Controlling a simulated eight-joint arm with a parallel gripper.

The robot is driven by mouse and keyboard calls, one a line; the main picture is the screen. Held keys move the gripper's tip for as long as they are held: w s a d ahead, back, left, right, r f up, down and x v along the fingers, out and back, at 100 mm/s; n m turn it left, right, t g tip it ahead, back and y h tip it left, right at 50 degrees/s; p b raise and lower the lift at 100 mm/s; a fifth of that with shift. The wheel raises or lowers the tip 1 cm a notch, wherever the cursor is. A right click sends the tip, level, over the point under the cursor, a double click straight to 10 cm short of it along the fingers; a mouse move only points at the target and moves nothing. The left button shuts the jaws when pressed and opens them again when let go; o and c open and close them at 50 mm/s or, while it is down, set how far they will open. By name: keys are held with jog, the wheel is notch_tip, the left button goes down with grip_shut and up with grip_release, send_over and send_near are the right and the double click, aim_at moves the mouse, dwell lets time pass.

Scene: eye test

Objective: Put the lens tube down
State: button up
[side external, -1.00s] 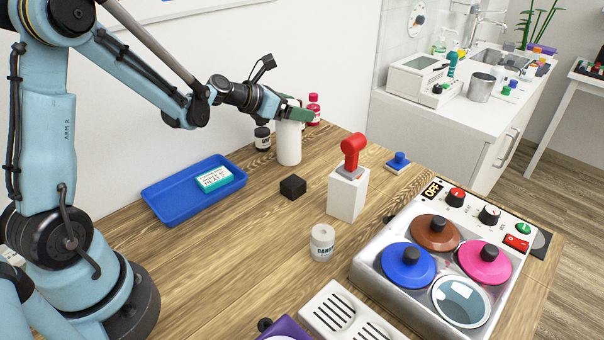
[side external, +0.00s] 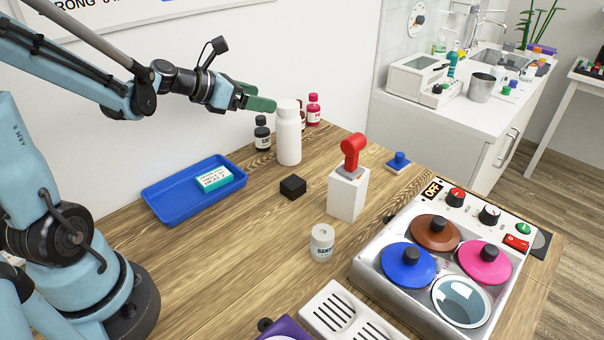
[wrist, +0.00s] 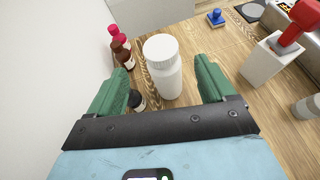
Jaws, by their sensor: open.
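My gripper (side external: 262,103) is open and empty, left of the top of a white capped bottle (side external: 288,135) in the side view. The bottle stands upright on the wooden table. In the wrist view the bottle (wrist: 163,72) shows between and beyond my two green fingers, with a gap on each side. I see nothing that I can surely name as a lens tube. A red device (side external: 351,152) stands on a white block (side external: 347,195) right of the bottle.
Small dark and red bottles (side external: 313,110) stand by the wall behind the white bottle. A blue tray (side external: 165,200) holds a small box (side external: 214,180). A black block (side external: 293,187), a white jar (side external: 322,243) and a bath with coloured lids (side external: 408,265) stand nearer.

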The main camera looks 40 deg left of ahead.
jog(key=s+d+f+m+g+y, duration=0.1)
jog(key=s+d+m, duration=0.5)
jog(key=m, duration=1)
jog(key=s+d+f+m+g+y, duration=0.1)
jog(key=s+d+m+g, duration=0.3)
jog(key=m, duration=1.3)
jog(key=s+d, duration=0.2)
jog(key=s, duration=0.1)
jog(key=shift+s+d+f+y, duration=0.15)
jog(key=shift+d+f+y, duration=0.2)
jog(key=shift+f+y, duration=0.05)
